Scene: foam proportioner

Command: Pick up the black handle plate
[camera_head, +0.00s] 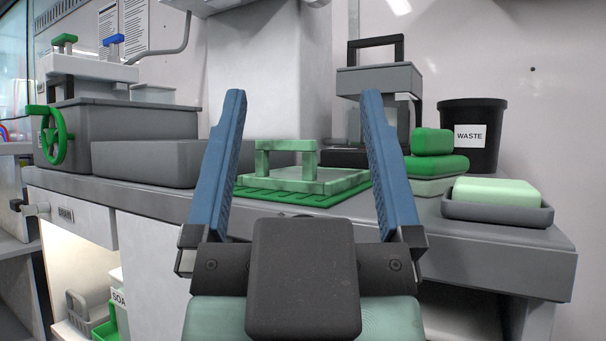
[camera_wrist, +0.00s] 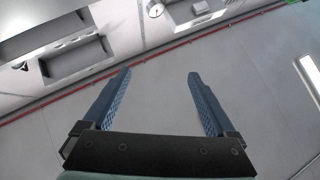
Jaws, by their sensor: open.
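A grey block-like plate with a black arched handle (camera_head: 376,43) on top stands at the back of the counter, right of centre in the head view. It seems to rest on a grey piece behind it, partly hidden by my right finger. My gripper (camera_head: 304,93) is open and empty, its two blue fingers pointing up and spread wide in front of the counter. The handle is beyond and above the right fingertip, apart from it. In the wrist view my gripper (camera_wrist: 159,73) is open over bare wall and floor, and the plate does not show there.
A pale green plate with a handle (camera_head: 290,160) sits on a green mat at the counter's middle. Stacked green sponges (camera_head: 434,164), a soap dish (camera_head: 497,211) and a black waste bin (camera_head: 473,115) stand right. Grey basins (camera_head: 150,162) and a green wheel (camera_head: 57,134) stand left.

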